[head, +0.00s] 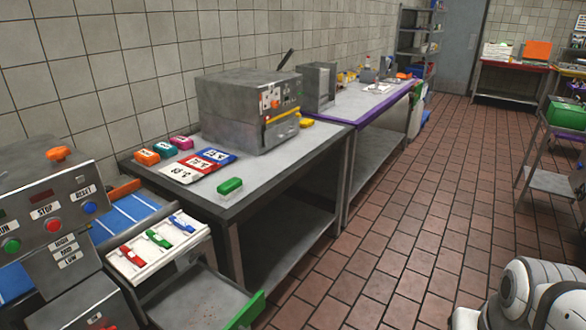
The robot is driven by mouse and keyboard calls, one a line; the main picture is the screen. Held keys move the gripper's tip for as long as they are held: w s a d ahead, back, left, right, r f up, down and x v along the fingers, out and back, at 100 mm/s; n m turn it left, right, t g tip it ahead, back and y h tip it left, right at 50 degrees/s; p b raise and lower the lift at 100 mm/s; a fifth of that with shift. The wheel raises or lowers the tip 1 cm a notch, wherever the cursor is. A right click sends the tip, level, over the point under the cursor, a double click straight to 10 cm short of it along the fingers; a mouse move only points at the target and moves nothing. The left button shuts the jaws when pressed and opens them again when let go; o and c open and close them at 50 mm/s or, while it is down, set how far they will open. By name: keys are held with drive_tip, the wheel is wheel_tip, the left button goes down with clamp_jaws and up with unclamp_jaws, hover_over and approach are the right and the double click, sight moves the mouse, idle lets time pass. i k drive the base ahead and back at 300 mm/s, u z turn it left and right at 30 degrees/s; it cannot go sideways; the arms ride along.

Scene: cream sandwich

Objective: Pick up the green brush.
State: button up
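Two green things could be the green brush, and I cannot tell which by shape. A green block-shaped item (230,186) lies near the front edge of the grey table. A small slim green item (158,238) lies on a white tray (133,272) at lower left, between a red item (131,254) and a blue item (183,223). Nothing touches the green block. White rounded links of my arm show at the lower right corner, well away from both. My gripper is not in view.
The grey table (265,186) also holds a metal machine (232,105), labelled cards (187,173) and small coloured blocks (148,157). A control panel (60,200) stands at left. A green-edged metal tray (195,300) juts out in front.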

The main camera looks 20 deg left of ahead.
sight(229, 189)
drive_tip(key=z, duration=0.05)
drive_tip(key=i, duration=2.75)
drive_tip(key=u, duration=3.25)
drive_tip(key=i, duration=1)
drive_tip(key=z, duration=0.05)
